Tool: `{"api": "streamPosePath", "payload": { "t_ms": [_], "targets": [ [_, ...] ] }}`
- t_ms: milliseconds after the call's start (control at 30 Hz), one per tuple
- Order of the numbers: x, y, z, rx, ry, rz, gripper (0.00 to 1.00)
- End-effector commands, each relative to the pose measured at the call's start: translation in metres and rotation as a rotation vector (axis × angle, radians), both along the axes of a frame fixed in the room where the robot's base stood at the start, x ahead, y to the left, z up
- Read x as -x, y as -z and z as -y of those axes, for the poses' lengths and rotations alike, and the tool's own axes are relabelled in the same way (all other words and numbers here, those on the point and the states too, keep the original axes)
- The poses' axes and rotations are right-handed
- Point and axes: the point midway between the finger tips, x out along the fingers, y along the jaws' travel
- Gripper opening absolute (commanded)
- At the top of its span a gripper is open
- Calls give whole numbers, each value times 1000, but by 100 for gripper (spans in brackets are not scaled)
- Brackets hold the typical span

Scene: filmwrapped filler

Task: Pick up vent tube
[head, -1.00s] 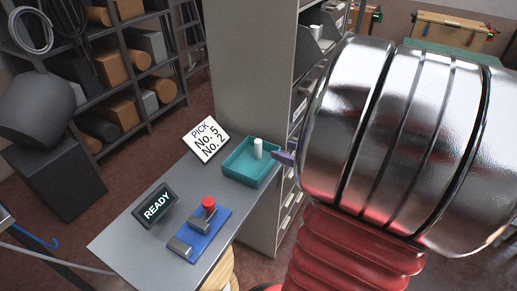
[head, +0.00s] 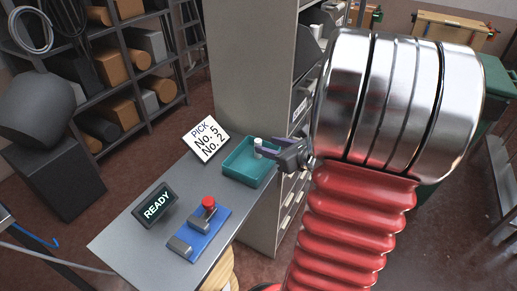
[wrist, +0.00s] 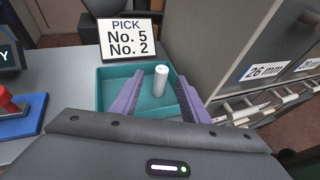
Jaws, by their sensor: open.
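The vent tube looks to be the short white cylinder (head: 258,144) standing upright in the teal tray (head: 236,172) on the grey bench. In the wrist view the white cylinder (wrist: 160,77) stands between the two purple fingers and beyond them. My gripper (head: 268,148) is open, its fingers at the tray's right side, close to the cylinder. In the wrist view my gripper (wrist: 156,92) has a finger on each side of the cylinder, with gaps showing. In the head view the fingers partly hide the cylinder's lower part.
A sign (head: 206,138) reading "PICK No. 5 No. 2" stands behind the tray. A READY display (head: 156,206) and a blue block with a red knob (head: 200,234) are on the bench at left. A tall grey cabinet (head: 255,70) rises behind the tray.

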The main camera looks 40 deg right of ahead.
Motion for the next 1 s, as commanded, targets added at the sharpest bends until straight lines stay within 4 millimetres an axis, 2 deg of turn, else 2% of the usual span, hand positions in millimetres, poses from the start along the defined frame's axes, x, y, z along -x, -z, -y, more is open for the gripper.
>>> {"api": "streamPosePath", "payload": {
  "t_ms": [167,600,1000],
  "targets": [
    [-5,3,1,0,-1,0,42],
    [-45,23,5,-1,0,0,42],
    [-46,23,5,-1,1,0,42]
  ]
}}
